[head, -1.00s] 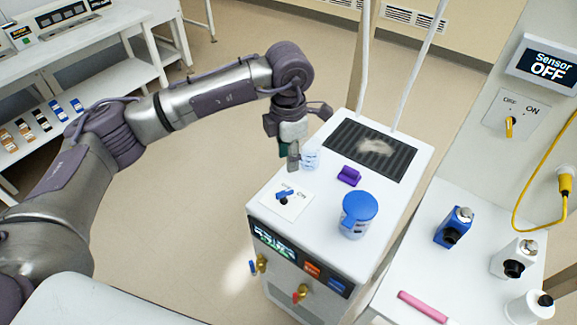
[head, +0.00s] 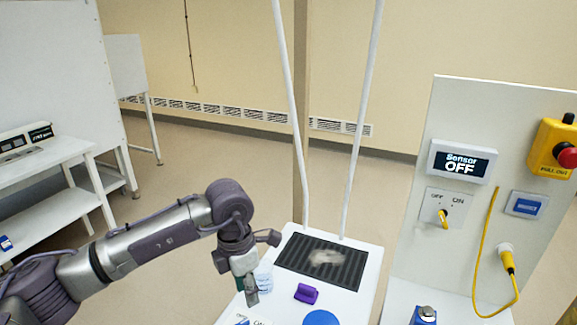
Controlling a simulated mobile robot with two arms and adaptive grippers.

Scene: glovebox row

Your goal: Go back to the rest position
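My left gripper (head: 251,290) hangs pointing down over the left side of the white cart top (head: 282,306). Its fingertips are seen edge-on, so their gap cannot be made out. A clear cup with blue markings (head: 265,277) is just behind and to the right of the fingers; whether they touch is unclear. My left arm reaches in from the lower left. My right gripper is not in view.
On the cart are a purple block (head: 306,293), a blue lid (head: 320,318) and a dark ribbed mat (head: 322,262). Two white poles rise behind. At right stands a panel with a "Sensor OFF" display (head: 462,162), yellow switch (head: 443,218) and red button (head: 567,155). Open floor lies behind.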

